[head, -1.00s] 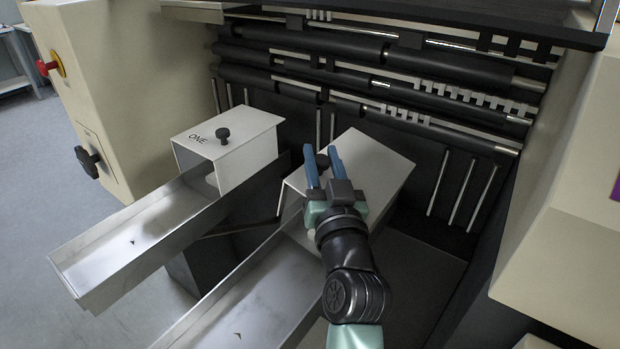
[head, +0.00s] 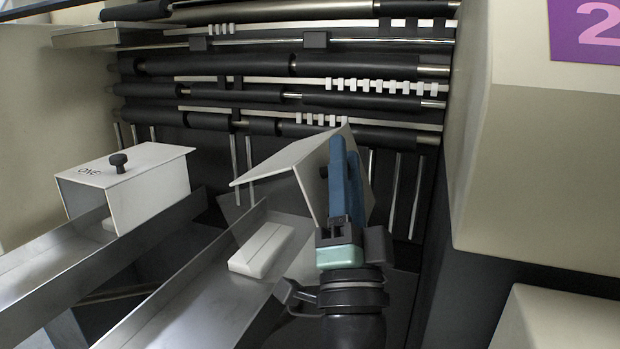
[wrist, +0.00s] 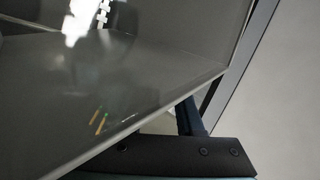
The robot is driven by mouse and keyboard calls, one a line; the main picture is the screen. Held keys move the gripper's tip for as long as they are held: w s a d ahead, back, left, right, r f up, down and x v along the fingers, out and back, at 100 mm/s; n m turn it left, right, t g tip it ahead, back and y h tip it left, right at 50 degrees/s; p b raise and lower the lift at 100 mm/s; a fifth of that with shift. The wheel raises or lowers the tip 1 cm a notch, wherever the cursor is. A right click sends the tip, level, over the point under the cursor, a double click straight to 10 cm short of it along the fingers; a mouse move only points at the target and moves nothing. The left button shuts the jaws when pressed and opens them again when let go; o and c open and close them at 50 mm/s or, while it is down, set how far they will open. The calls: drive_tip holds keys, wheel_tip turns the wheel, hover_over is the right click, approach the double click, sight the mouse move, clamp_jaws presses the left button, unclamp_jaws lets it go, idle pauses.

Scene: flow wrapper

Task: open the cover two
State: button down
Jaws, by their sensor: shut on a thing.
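Cover two (head: 283,160) is a pale metal cover at the end of the right-hand chute in the head view. It is raised and tilted, its top panel slanting up to the right. My gripper (head: 346,175), with blue fingers, is at its right part and shut on it; the fingers hide which part they grip. A bit of dark, knob-like material shows beside the left finger. In the wrist view, the cover's grey, shiny panel (wrist: 110,85) fills the left side, with its edge running past a finger (wrist: 190,117).
Cover ONE (head: 125,180), with a black knob, sits closed over the left chute. A white block (head: 262,250) lies in the right chute (head: 190,305) under the raised cover. Dark rollers (head: 220,65) stand behind. A beige housing (head: 550,170) bounds the right side.

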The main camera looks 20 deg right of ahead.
drive_tip(key=s+d+f+m+g+h+b, duration=0.1)
drive_tip(key=s+d+f+m+g+h, duration=0.2)
drive_tip(key=m+h, duration=0.5)
drive_tip(key=shift+d+f+m+b, duration=0.25)
drive_tip(key=shift+d+m+b, duration=0.15)
drive_tip(key=shift+d+m, duration=0.15)
drive_tip(key=c, duration=0.5)
unclamp_jaws()
drive_tip(key=shift+c, duration=0.2)
drive_tip(key=b+v, duration=0.1)
drive_tip(key=v, duration=1.2)
drive_tip(key=shift+w, duration=0.15)
